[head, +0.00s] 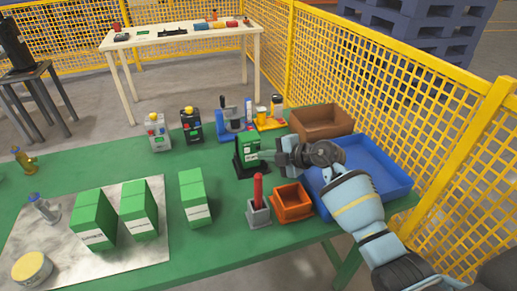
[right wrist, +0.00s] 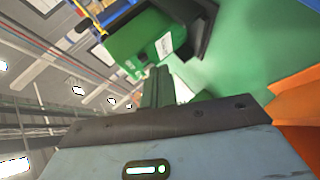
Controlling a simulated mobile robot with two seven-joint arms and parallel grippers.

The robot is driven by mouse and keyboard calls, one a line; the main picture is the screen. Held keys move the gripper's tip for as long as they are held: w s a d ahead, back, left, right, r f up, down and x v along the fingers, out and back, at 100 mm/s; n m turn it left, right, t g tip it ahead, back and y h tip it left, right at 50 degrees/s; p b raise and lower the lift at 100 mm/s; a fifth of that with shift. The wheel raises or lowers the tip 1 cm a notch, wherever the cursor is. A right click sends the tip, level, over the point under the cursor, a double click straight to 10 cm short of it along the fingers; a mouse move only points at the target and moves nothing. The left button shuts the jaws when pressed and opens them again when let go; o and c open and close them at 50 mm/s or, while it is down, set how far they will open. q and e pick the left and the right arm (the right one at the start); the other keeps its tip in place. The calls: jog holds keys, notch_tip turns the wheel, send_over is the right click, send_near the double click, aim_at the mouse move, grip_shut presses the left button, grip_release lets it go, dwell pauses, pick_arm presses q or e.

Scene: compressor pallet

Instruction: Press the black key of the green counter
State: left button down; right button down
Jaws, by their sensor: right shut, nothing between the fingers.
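The green counter (head: 250,147) appears to be the small green block with a white label in a black stand near the table's middle. In the right wrist view a green block with a white label (right wrist: 135,46) sits in a dark holder. My right gripper (head: 268,156) is shut and empty, just right of the block in the head view. In the right wrist view its fingertips (right wrist: 157,75) are near the block's lower edge; I cannot tell whether they touch. My left gripper is not in view.
An orange bin (head: 292,213), a blue tray (head: 380,165) and a brown tray (head: 325,117) are around my right arm. A grey holder with a red handle (head: 258,193) stands in front. Several green boxes (head: 196,198) stand left. A yellow fence (head: 420,90) runs behind.

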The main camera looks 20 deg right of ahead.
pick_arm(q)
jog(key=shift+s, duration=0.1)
pick_arm(e)
jog(key=shift+w, duration=0.1)
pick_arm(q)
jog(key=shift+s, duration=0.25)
pick_arm(e)
jog(key=shift+w, duration=0.35)
